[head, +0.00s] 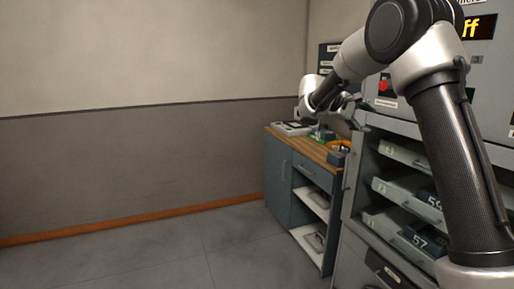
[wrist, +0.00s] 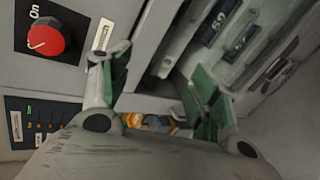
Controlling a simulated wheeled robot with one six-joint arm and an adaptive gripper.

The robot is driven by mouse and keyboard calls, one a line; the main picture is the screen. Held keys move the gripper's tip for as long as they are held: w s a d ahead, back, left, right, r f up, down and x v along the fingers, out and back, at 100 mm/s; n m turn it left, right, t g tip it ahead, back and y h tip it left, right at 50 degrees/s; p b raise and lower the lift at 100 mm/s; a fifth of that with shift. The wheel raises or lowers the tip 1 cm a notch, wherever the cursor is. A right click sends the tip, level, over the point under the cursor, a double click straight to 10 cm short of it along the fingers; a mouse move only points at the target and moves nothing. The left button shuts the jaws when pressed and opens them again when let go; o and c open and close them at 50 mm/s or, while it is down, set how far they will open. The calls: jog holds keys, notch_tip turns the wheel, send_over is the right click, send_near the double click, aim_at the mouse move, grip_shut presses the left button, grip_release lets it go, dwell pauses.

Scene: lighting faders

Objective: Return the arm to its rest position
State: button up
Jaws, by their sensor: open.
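My arm (head: 435,110) reaches out from the right of the head view, bends at the top and comes down toward the grey cabinet. My gripper (head: 347,104) is small and partly hidden there, in front of the cabinet and above the wooden counter. In the wrist view my gripper (wrist: 162,78) is open, with its two green-padded fingers apart and nothing between them. A red knob (wrist: 47,38) on a black plate marked "On" is to the left of the fingers, apart from them. It also shows in the head view (head: 384,84).
A wooden-topped counter (head: 299,146) with small items on it stands below my gripper. Open drawers (head: 405,152) with numbered dark blocks are at the right. A dark panel with small sliders (wrist: 38,122) is at the lower left of the wrist view. The floor (head: 170,255) at left is clear.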

jog(key=s+a+f+m+y, duration=0.1)
jog(key=s+y, duration=0.3)
jog(key=s, duration=1)
jog(key=s+a+f+m+y, duration=0.1)
jog(key=s+f+m+y, duration=0.1)
jog(key=s, duration=1.3)
jog(key=s+a+f+m+t+y, duration=0.1)
jog(key=s+y, duration=0.5)
jog(key=s, duration=0.9)
jog(key=shift+s+a+f+m+y, duration=0.15)
jog(key=shift+a+f+m+y, duration=0.25)
jog(key=shift+f+m, duration=0.55)
jog(key=shift+r, duration=0.1)
